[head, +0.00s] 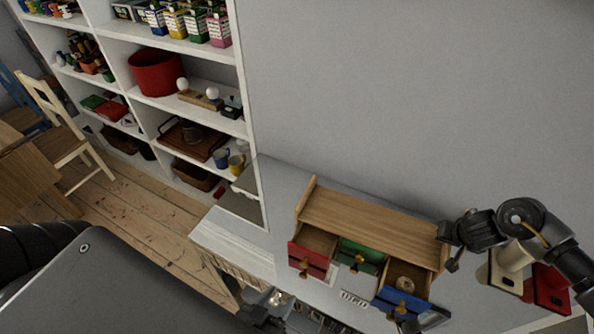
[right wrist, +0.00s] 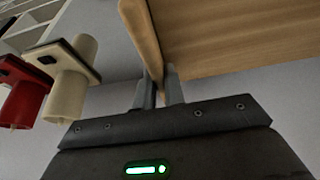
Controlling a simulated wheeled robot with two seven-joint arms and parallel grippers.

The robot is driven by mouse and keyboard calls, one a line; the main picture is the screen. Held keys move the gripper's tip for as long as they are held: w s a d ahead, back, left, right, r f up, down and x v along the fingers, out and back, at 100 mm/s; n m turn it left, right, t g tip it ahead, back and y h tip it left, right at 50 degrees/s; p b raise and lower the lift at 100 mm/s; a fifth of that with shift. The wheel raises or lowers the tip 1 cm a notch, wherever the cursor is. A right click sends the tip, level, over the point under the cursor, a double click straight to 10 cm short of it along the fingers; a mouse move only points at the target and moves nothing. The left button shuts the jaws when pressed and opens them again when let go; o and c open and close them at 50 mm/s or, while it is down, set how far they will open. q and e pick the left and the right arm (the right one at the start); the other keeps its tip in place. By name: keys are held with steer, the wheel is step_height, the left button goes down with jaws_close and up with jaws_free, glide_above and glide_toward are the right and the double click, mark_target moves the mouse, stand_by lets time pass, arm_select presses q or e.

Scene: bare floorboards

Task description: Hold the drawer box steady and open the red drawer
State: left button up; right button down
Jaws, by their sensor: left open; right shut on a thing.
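The wooden drawer box (head: 375,222) stands on a pale surface against the wall, with red, green and blue drawers. The red drawer (head: 308,262), at the left end, has a brown knob, and a wooden hollow shows behind its front; how far it is out is hard to tell. My left gripper (head: 277,298) is open at the bottom of the head view, in front of and below the red drawer, apart from it. My right gripper (head: 449,250) is shut on the box's right end panel; the right wrist view shows its fingers (right wrist: 160,88) on the wooden edge.
The green drawer (head: 362,257) and the blue drawer (head: 402,303) sit beside the red one; the blue stands out, with a tan ring-like thing (head: 405,283) inside. Cream (head: 508,273) and red (head: 550,287) objects stand right of the box. A white shelf (head: 185,48) stands left.

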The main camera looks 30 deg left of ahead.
steer(key=c, duration=1.4)
jaws_free()
steer(key=v, duration=1)
steer(key=shift+w+r, duration=0.15)
steer(key=shift+v, duration=0.95)
